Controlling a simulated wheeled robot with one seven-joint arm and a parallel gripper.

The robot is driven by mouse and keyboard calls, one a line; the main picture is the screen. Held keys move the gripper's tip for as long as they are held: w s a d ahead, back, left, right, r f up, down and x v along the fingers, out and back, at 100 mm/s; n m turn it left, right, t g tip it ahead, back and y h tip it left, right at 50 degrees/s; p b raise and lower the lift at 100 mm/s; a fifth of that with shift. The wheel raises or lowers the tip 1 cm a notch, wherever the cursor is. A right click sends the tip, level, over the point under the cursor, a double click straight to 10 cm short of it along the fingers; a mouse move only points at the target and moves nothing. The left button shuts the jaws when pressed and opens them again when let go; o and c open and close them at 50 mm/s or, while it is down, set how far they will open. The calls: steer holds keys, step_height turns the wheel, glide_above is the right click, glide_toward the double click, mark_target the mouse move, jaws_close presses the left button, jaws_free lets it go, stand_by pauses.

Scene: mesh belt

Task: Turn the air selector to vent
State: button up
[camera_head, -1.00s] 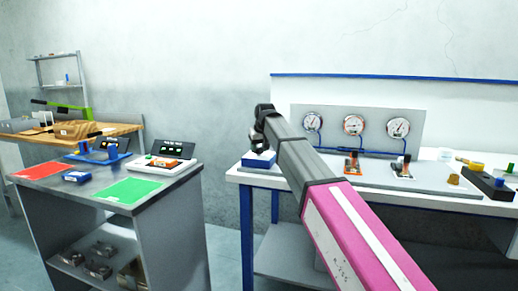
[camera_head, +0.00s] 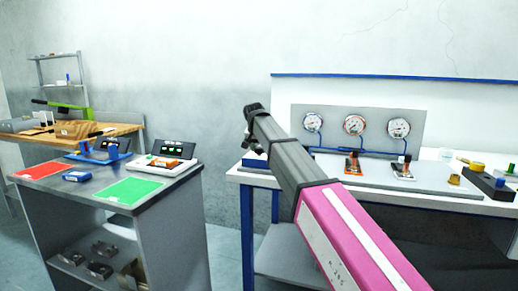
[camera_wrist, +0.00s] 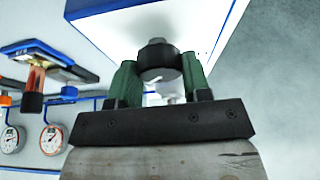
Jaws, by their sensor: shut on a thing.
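My gripper (camera_wrist: 158,66) has green fingers on either side of a dark round knob (camera_wrist: 156,58), which I take to be the air selector, and is shut on it. The knob sits against the blue-edged white box (camera_wrist: 150,22); any position marks on it cannot be read. In the head view my gripper (camera_head: 250,124) is at the left end of the white bench, over the blue box (camera_head: 255,161). My arm hides part of the box and the knob there.
Three round gauges (camera_head: 354,125) stand on a grey panel behind the bench. Two black-handled valves (camera_head: 352,164) with orange and white bases are to the right. A grey cart (camera_head: 90,212) with red and green mats stands left, with a floor gap between.

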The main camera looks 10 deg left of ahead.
stand_by(0.3)
steer(key=o, duration=0.9)
steer(key=shift+o, duration=0.2)
steer(key=v, duration=1)
steer(key=shift+r, duration=0.4)
steer(key=shift+s, duration=0.2)
